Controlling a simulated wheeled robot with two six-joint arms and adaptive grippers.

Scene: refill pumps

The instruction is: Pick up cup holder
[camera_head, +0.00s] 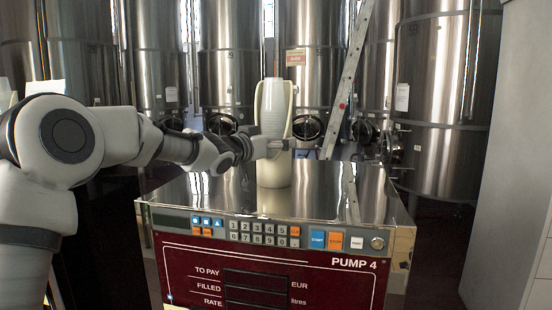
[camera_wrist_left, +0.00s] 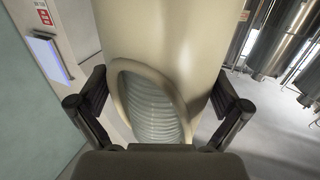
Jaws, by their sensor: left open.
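The cup holder (camera_head: 273,174) is a tall cream-coloured holder that stands upright on the shiny top of the pump. It has a loop on each side, and pale ribbed cups (camera_head: 273,105) are stacked in it. My left gripper (camera_head: 276,145) is level with the holder's middle and hides part of it. In the left wrist view the cup holder (camera_wrist_left: 160,45) fills the middle, with ribbed cups (camera_wrist_left: 155,108) showing through an oval opening. The fingers of my left gripper (camera_wrist_left: 160,85) are open, one on each side of the holder. Whether they touch it, I cannot tell. My right gripper is not seen.
The pump (camera_head: 300,262) has a red front, a keypad and the label PUMP 4. Several large steel tanks (camera_head: 440,100) with hand wheels stand behind it. A ladder (camera_head: 350,75) leans behind the holder to the right. The pump top around the holder is clear.

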